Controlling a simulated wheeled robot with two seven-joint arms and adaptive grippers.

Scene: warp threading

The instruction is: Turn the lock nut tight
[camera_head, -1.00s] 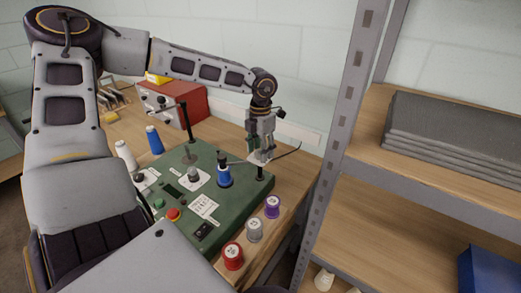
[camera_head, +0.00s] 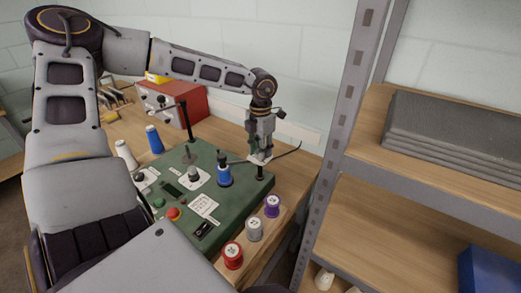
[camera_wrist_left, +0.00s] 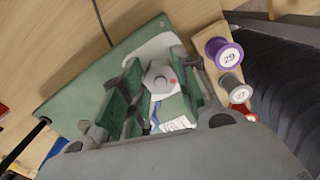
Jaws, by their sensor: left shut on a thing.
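The lock nut (camera_wrist_left: 160,77) is a pale grey hexagonal piece with a red dot, seen from above in the left wrist view. My left gripper (camera_wrist_left: 158,88) has its green fingers on either side of it and is shut on it. In the head view my left gripper (camera_head: 260,155) points down at the far right corner of the green board (camera_head: 232,205). There the fingers hide the nut. My right gripper is not in view.
A blue spool (camera_head: 224,176) on a post stands left of the gripper. Purple (camera_head: 272,206), grey (camera_head: 255,229) and red (camera_head: 233,255) spools stand on a wooden strip in front. A metal shelf upright (camera_head: 335,150) rises close on the right.

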